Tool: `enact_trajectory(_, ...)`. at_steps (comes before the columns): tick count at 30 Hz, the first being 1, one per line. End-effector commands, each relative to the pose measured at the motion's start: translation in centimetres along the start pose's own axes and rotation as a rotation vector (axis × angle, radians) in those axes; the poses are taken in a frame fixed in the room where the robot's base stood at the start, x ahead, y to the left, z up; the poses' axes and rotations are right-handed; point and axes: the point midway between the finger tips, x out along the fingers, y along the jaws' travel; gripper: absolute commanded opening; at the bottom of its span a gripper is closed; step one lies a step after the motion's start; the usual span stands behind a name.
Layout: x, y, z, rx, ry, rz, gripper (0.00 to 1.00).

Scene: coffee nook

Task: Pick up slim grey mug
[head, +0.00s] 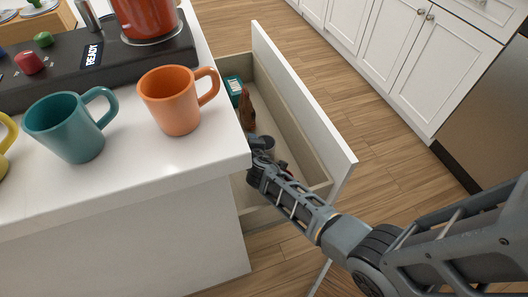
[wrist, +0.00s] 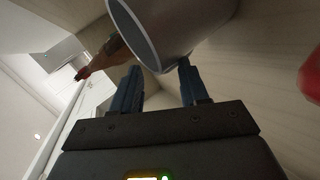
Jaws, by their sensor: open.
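The slim grey mug (wrist: 190,35) fills the upper middle of the wrist view, its open rim facing left and down. In the head view the mug (head: 267,143) shows only in part inside the open drawer (head: 290,130), beside my arm. My gripper (wrist: 159,68) is open. Its two dark fingers point up at the mug, and the right fingertip meets the mug's lower edge in the picture. I cannot tell whether they touch. The mug is not enclosed between the fingers. In the head view my gripper is down in the drawer, mostly hidden by my wrist.
A teal item (head: 233,88) and a brown item (head: 246,112) lie farther back in the drawer. A red thing (wrist: 311,77) shows at the right of the wrist view. The drawer's walls are close to my arm. The counter (head: 130,165) holds an orange mug (head: 171,102) and a teal mug (head: 66,130).

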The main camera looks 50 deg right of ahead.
Motion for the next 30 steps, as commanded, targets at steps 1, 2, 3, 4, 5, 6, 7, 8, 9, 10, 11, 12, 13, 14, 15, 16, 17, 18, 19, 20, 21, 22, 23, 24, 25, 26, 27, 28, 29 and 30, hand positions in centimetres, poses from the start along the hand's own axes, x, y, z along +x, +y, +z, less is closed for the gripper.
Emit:
enact_trajectory(1, 0.31, -0.02, 0.03, 0.000, 0.000, 0.000, 0.44)
enact_trajectory(2, 0.37, 0.01, 0.02, 0.001, 0.000, 0.000, 0.44)
enact_trajectory(3, 0.40, 0.04, 0.01, 0.001, 0.000, 0.000, 0.44)
enact_trajectory(4, 0.40, 0.04, 0.01, 0.001, 0.000, 0.000, 0.44)
enact_trajectory(5, 0.38, 0.05, 0.01, 0.001, 0.000, 0.000, 0.44)
enact_trajectory(6, 0.37, 0.05, 0.02, 0.001, 0.000, 0.000, 0.44)
enact_trajectory(7, 0.36, 0.05, 0.02, 0.000, 0.000, 0.000, 0.44)
enact_trajectory(8, 0.36, 0.05, 0.02, 0.000, 0.000, 0.000, 0.44)
enact_trajectory(9, 0.36, 0.04, 0.02, 0.000, 0.000, 0.000, 0.41)
enact_trajectory(10, 0.35, 0.04, 0.02, 0.000, 0.000, 0.000, 0.38)
enact_trajectory(11, 0.35, 0.04, 0.02, 0.000, 0.000, 0.000, 0.36)
enact_trajectory(12, 0.35, 0.03, 0.02, 0.000, 0.000, 0.000, 0.32)
enact_trajectory(13, 0.35, 0.03, 0.03, 0.000, 0.000, 0.000, 0.29)
enact_trajectory(14, 0.34, 0.03, 0.02, 0.000, 0.000, 0.000, 0.26)
enact_trajectory(15, 0.34, 0.03, 0.03, 0.000, 0.000, 0.000, 0.22)
enact_trajectory(16, 0.34, 0.02, 0.03, 0.000, 0.000, 0.000, 0.19)
enact_trajectory(17, 0.34, 0.01, 0.03, 0.000, 0.000, 0.000, 0.16)
enact_trajectory(18, 0.34, 0.00, 0.04, 0.000, 0.000, -0.001, 0.13)
enact_trajectory(19, 0.34, -0.01, 0.05, 0.000, -0.001, -0.001, 0.10)
enact_trajectory(20, 0.34, -0.02, 0.06, 0.000, -0.001, -0.001, 0.07)
enact_trajectory(21, 0.34, -0.03, 0.07, 0.000, -0.001, -0.001, 0.03)
enact_trajectory(22, 0.34, -0.04, 0.07, 0.000, -0.001, -0.001, 0.00)
enact_trajectory(23, 0.34, -0.05, 0.08, 0.000, -0.001, -0.001, 0.00)
enact_trajectory(24, 0.34, -0.05, 0.09, 0.000, -0.001, -0.001, 0.00)
enact_trajectory(25, 0.34, -0.06, 0.10, 0.000, -0.002, -0.002, 0.00)
enact_trajectory(26, 0.34, -0.07, 0.11, 0.000, -0.002, -0.002, 0.00)
enact_trajectory(27, 0.34, -0.08, 0.12, 0.000, -0.002, -0.002, 0.00)
enact_trajectory(28, 0.34, -0.09, 0.12, 0.000, -0.002, -0.002, 0.00)
enact_trajectory(29, 0.34, -0.10, 0.13, 0.000, -0.002, -0.002, 0.00)
enact_trajectory(30, 0.34, -0.11, 0.14, 0.000, -0.002, -0.002, 0.00)
